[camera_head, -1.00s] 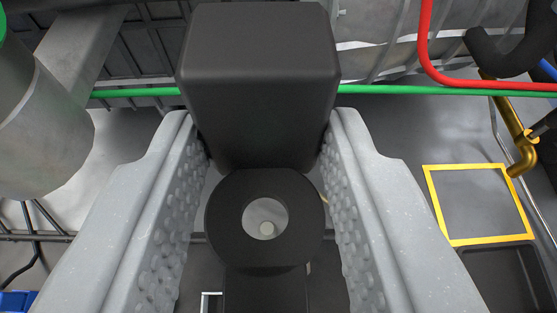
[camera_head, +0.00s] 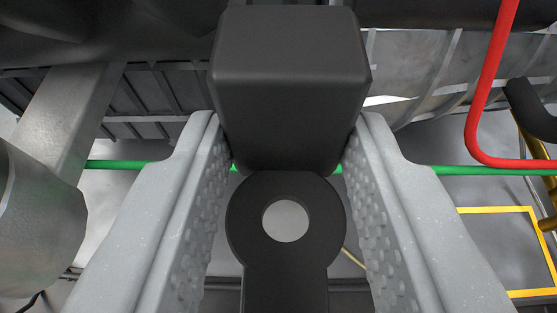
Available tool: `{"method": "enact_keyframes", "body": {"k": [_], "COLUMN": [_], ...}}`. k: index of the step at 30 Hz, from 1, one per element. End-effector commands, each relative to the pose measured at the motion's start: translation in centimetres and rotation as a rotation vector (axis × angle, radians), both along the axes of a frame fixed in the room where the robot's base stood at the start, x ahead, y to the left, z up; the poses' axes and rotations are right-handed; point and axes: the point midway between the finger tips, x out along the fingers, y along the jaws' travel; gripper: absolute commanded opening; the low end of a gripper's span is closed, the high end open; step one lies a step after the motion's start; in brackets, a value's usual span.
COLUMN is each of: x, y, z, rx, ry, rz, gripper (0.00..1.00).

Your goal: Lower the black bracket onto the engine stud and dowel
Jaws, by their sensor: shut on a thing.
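The black bracket (camera_head: 290,95) has a thick block and a flat ring end with a round hole, from which a flat bar runs down the picture. My gripper (camera_head: 290,150) is shut on the bracket, its two grey, bumpy fingers on either side of the block. Through the ring's hole I see only plain light grey; no stud shows in it. I cannot pick out the engine stud or the dowel in this view, and the bracket hides what lies directly behind it.
A green line (camera_head: 480,170) runs across behind the bracket. A red pipe (camera_head: 485,95) bends down at the right, near a yellow square outline (camera_head: 500,210). A grey metal cylinder (camera_head: 40,225) stands at the left, and a ribbed grey casting (camera_head: 430,70) at the upper right.

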Motion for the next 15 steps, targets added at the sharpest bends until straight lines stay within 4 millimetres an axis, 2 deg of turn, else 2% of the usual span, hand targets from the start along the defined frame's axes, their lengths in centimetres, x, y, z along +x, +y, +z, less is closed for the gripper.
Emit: {"method": "enact_keyframes", "body": {"k": [5, 15], "x": [0.0, 0.0], "y": [0.0, -0.1], "z": [-0.7, -3.5], "rx": [0.0, -0.001], "ry": [0.0, -0.001], "rz": [0.0, -0.001], "gripper": [0.06, 0.06]}}
